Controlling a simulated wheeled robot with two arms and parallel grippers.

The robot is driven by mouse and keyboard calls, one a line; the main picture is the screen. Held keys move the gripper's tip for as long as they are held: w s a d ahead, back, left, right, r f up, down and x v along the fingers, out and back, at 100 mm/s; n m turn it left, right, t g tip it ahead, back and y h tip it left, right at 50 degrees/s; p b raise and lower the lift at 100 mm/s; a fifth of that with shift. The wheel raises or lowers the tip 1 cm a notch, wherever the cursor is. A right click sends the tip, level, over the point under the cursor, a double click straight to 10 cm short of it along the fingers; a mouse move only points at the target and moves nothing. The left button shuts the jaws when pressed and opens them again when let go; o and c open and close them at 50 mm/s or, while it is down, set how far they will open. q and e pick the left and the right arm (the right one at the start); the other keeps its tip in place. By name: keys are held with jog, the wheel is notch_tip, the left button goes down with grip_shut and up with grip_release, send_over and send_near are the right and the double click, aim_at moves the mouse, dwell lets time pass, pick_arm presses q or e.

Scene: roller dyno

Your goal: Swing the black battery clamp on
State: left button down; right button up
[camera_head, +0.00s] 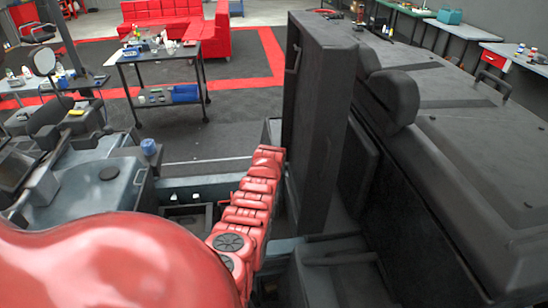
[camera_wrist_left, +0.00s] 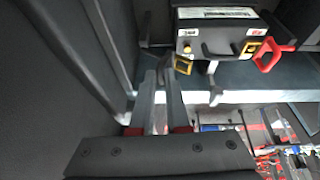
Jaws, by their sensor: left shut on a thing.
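In the left wrist view, my left gripper (camera_wrist_left: 164,78) has its two grey fingers close together, pointing at the dark gap left of the battery. It is shut on a small dark piece that I take for the black battery clamp; its shape is barely visible. The battery (camera_wrist_left: 216,34) is a dark box with a pale label on top, just right of the fingertips. A red clamp or handle (camera_wrist_left: 269,54) is at its right front. My right gripper is out of view.
A tall dark upright panel (camera_head: 315,110) stands right beside my arm, with a long dark body (camera_head: 460,130) behind it. In the wrist view a dark wall (camera_wrist_left: 50,90) closes in on the left. Tools (camera_wrist_left: 283,140) lie below right. A black cart (camera_head: 160,72) stands farther back.

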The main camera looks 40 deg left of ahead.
pick_arm(q)
jog(key=shift+s+a+f+t+h, duration=0.2)
jog(key=shift+s+a+t+h, duration=0.1)
jog(key=shift+s+a, duration=0.05)
jog(key=f+t+h+b, duration=0.1)
jog(key=b, duration=0.1)
jog(key=s+a+f+n+t+b, duration=0.1)
jog(key=b, duration=0.1)
jog(key=shift+s+a+h, duration=0.1)
jog(key=shift+s+h, duration=0.15)
jog(key=shift+h, duration=0.15)
jog(key=shift+s+f+t+b, duration=0.2)
jog(key=shift+t+b, duration=0.3)
jog(key=shift+b, duration=0.3)
jog(key=shift+s+a+f+b, duration=0.15)
jog(key=shift+s+b, duration=0.05)
jog(key=shift+b, duration=0.3)
jog(key=shift+s+f, duration=0.1)
jog(key=shift+s, duration=0.05)
jog(key=c, duration=0.9)
grip_release()
jog(key=shift+c, duration=0.2)
jog(key=shift+a, duration=0.1)
